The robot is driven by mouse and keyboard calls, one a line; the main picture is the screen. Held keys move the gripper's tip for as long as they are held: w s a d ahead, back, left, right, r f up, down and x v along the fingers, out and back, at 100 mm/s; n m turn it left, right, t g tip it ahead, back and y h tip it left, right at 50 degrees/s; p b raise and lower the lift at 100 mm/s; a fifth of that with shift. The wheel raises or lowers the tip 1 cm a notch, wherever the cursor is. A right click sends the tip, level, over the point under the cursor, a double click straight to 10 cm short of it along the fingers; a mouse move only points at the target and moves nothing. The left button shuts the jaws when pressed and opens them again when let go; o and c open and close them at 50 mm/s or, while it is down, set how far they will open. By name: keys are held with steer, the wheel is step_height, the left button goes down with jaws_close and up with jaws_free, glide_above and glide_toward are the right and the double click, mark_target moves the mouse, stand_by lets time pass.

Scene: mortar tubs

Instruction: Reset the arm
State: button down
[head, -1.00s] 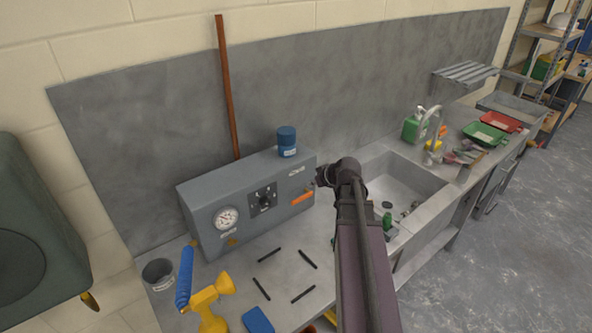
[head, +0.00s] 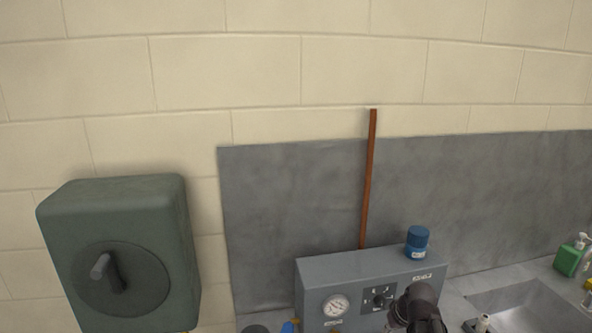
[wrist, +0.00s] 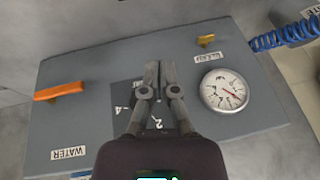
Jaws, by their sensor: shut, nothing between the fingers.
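In the wrist view my gripper (wrist: 157,66) is shut and empty. Its closed fingertips are in front of the grey control box (wrist: 75,110) and overlap the dark dial plate with numbers on it. Whether the fingers touch the box cannot be told. In the head view my arm's dark wrist part covers the lower right of the same box (head: 318,271), and my fingers are hidden there.
The box carries a round gauge (wrist: 223,90), an orange lever (wrist: 58,91) and a small yellow lever (wrist: 206,39). A blue jar (head: 417,242) stands on top. A green wall cabinet (head: 170,220) hangs at left; a sink (head: 510,305) is at right.

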steer(key=s+a+f+m+g+h+b, duration=0.1)
steer(key=s+a+f+g+h, duration=0.1)
steer(key=s+a, duration=0.6)
steer(key=shift+a+f+g+h, duration=0.3)
steer(key=shift+f+g, duration=0.2)
steer(key=shift+g, duration=0.3)
stand_by(1.4)
